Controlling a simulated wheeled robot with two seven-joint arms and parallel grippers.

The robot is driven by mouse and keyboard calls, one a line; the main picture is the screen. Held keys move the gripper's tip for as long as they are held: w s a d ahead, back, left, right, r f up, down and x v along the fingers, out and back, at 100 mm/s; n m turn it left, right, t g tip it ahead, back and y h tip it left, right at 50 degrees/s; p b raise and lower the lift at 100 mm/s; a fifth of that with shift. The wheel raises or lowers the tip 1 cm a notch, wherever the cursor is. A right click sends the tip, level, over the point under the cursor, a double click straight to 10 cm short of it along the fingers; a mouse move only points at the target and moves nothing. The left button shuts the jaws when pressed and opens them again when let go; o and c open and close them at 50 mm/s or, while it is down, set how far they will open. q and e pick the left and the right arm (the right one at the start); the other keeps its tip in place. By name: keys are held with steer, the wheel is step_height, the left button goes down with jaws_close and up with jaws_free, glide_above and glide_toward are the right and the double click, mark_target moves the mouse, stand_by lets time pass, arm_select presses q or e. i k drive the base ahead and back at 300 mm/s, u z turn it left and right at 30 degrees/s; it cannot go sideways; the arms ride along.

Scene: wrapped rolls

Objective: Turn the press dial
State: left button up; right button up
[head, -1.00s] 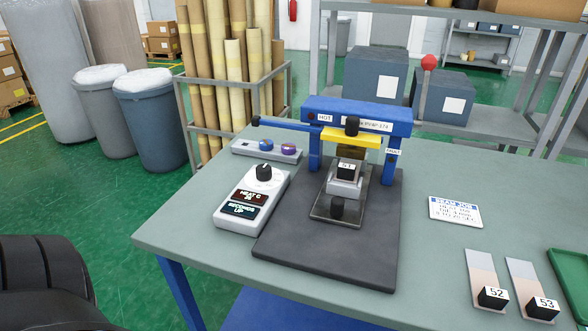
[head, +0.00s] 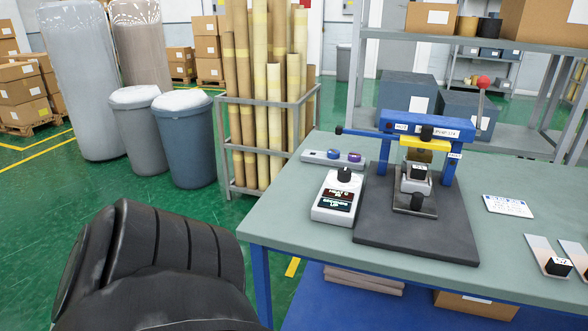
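The press dial is a black knob (head: 344,174) on top of a white control box (head: 337,199) with two small dark displays. It stands at the left part of the table, beside the press's dark base mat. The blue press (head: 428,125) has a yellow crossbar and a red-knobbed lever; a small dark block (head: 418,170) sits in its metal holder. A large dark part of my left arm fills the lower left of the head view, left of the table and apart from the box. Neither gripper's fingertips show.
The table (head: 290,210) has a bare front-left corner. A grey strip with blue and purple knobs (head: 333,157) lies behind the control box. A white card (head: 508,206) and a plate with a black block (head: 557,267) lie at right. Bins (head: 184,140) and a roll rack (head: 265,130) stand behind left.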

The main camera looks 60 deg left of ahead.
mark_target(344, 175)
steer(key=k, duration=0.5)
steer(key=u, duration=1.3)
